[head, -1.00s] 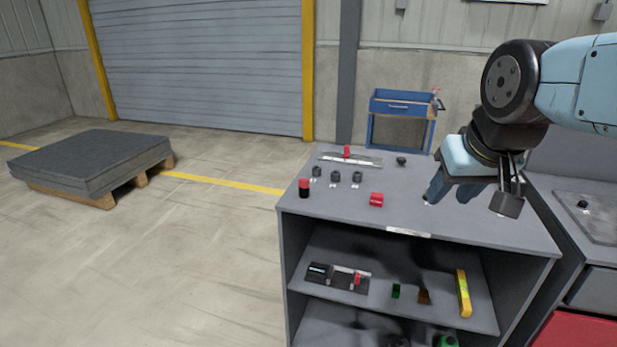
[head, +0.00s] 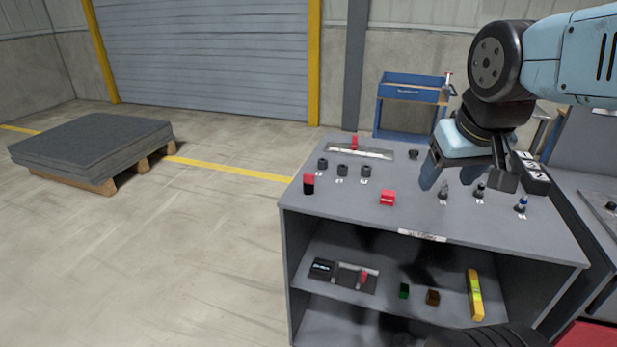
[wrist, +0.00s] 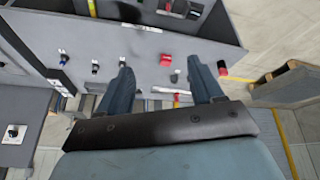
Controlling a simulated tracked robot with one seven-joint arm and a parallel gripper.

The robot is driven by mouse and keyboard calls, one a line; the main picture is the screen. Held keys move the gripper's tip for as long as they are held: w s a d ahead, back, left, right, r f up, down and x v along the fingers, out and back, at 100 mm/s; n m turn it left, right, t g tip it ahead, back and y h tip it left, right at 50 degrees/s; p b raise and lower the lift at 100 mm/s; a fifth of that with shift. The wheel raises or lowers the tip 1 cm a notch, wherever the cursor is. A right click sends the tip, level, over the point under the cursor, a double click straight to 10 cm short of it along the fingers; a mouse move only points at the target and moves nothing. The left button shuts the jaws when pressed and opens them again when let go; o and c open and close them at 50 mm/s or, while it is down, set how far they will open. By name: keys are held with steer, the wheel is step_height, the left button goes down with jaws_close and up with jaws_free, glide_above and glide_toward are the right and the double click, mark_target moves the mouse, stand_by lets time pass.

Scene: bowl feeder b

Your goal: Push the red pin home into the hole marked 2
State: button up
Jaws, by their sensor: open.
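My gripper (head: 449,180) is open and empty above the grey cabinet top; its two blue fingers also show in the wrist view (wrist: 160,68). A red-topped dark cylinder (head: 309,184) stands near the top's left front corner, and a red block (head: 387,198) lies nearer the middle. I cannot tell which red thing is the red pin. Several small upright pins, one blue-topped (head: 521,203), stand to the right by small labels. A black block (head: 532,174) with white numbered-looking labels is partly behind my gripper; its holes and the mark 2 are not readable.
Three dark round parts (head: 343,170) stand at the back left before a pale rail (head: 362,154) with a red piece (head: 354,142). A small dark knob (head: 413,154) is behind. The shelf below holds a yellow bar (head: 475,294).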

steer(key=w+d+f+n+g+h, duration=0.1)
steer(key=w+f+n+g+h, duration=0.2)
steer(key=w+f+n+h, duration=0.3)
steer(key=n+t, duration=1.5)
steer(key=n, duration=1)
glide_toward(308, 177)
steer(key=x, duration=0.5)
steer(key=shift+w+a, duration=0.25)
steer(key=shift+w, duration=0.2)
steer(key=shift+d+x, duration=0.15)
steer(key=shift+x, duration=1.15)
steer(key=shift+d+x, duration=0.15)
steer(key=shift+x, duration=1.15)
steer(key=shift+s, duration=0.1)
steer(key=shift+c, duration=0.5)
steer(key=c, duration=1)
